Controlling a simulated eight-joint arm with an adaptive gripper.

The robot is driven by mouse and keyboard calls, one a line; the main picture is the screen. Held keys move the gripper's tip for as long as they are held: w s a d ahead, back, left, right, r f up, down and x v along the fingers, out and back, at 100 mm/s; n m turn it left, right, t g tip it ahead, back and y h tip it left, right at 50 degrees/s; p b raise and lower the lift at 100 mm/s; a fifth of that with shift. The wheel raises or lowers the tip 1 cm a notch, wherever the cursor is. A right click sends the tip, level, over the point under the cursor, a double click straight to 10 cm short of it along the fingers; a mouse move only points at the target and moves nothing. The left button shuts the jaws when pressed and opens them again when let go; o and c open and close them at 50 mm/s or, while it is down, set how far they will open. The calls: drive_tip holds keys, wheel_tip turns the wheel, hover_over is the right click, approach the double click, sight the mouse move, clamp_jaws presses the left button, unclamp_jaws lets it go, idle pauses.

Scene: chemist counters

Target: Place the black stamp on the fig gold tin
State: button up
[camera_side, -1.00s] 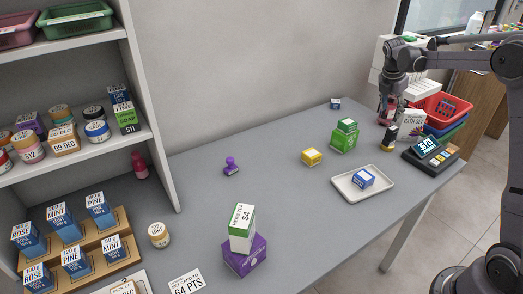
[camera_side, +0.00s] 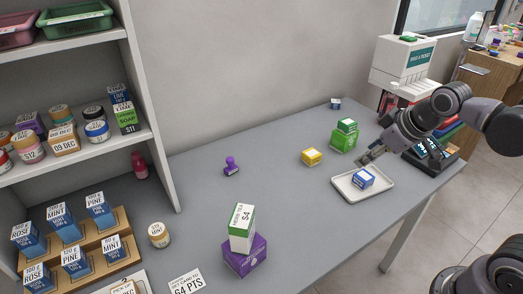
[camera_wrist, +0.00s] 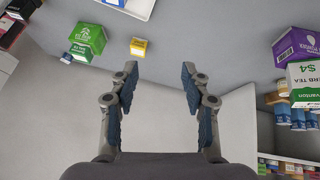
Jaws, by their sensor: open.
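My gripper (camera_side: 368,156) is open and empty, above the back edge of the white tray (camera_side: 346,192); its spread fingers also show in the wrist view (camera_wrist: 160,70). I cannot make out a black stamp for certain; my arm hides part of the right end of the counter. A purple stamp (camera_side: 231,168) stands upright mid-counter. A tin with a gold-coloured lid (camera_side: 159,235) stands on the counter at the lower left, well away from my gripper. Its small label is not clearly readable, so I cannot confirm it is fig.
A blue box (camera_side: 363,178) sits in the tray. Green boxes (camera_side: 344,138) and a yellow box (camera_side: 311,157) stand left of my gripper. A green-white box (camera_side: 242,228) rests on a purple box (camera_side: 245,258). Shelves (camera_side: 75,155) bound the left. The middle counter is mostly clear.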

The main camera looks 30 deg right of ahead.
drive_tip(key=s+a+f+m, duration=0.2)
drive_tip(key=s+a, duration=0.1)
drive_tip(key=shift+s+f+m+t+y, duration=0.1)
drive_tip(key=shift+f+m+t+y, duration=0.1)
drive_tip(key=shift+m+t+y, duration=0.15)
